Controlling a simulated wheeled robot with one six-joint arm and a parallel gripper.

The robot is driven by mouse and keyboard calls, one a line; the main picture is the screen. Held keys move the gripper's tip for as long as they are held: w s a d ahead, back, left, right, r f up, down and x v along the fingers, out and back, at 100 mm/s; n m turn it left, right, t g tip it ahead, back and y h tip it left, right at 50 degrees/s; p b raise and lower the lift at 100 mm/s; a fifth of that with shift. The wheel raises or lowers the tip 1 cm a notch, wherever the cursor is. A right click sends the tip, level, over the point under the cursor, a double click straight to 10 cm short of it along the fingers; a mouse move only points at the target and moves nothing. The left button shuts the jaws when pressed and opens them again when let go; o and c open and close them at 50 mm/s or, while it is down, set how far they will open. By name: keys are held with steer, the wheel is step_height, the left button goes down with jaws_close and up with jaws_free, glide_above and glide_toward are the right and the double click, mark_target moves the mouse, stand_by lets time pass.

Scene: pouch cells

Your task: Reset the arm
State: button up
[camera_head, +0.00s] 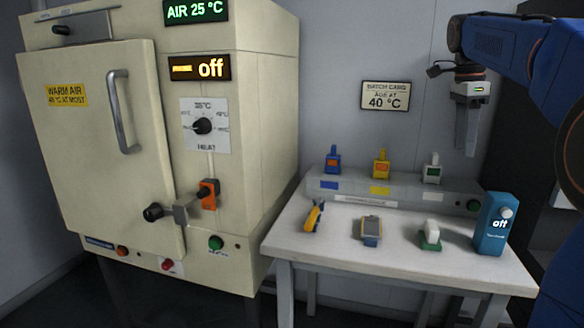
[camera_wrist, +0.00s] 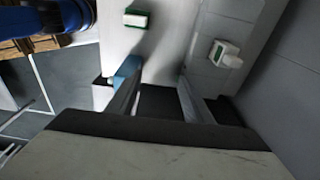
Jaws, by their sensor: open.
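My blue arm (camera_head: 520,45) reaches in from the right side of the head view. My gripper (camera_head: 467,148) hangs in the air above the right part of the white table (camera_head: 300,250), fingers pointing down. It is open and nothing shows between its fingers. In the wrist view the two fingers of my gripper (camera_wrist: 158,95) stand apart, with a dark gap and the table edge beyond them.
A cream oven (camera_head: 270,120) with a shut door stands left; its displays read "AIR 25 °C" and "off". On the table are a yellow item (camera_head: 314,215), a grey one (camera_head: 371,229), a white-green one (camera_head: 431,233) and a blue box (camera_head: 493,225). A rack (camera_head: 400,187) holds coloured pieces behind.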

steer(key=s+a+f+n+t, duration=0.1)
steer(key=s+a+f+n, duration=0.3)
steer(key=s+f+n, duration=0.3)
steer(key=s+a+f+n+t+y, duration=0.1)
steer(key=s+a+f+n, duration=0.4)
steer(key=s+f, duration=0.8)
steer(key=s+a+f+n+t, duration=0.3)
steer(key=s+a+f+n, duration=0.2)
steer(key=s+f+n, duration=0.4)
steer(key=shift+s+f, duration=0.45)
steer(key=shift+s, duration=0.1)
steer(key=shift+a, duration=0.1)
steer(key=shift+c, duration=0.5)
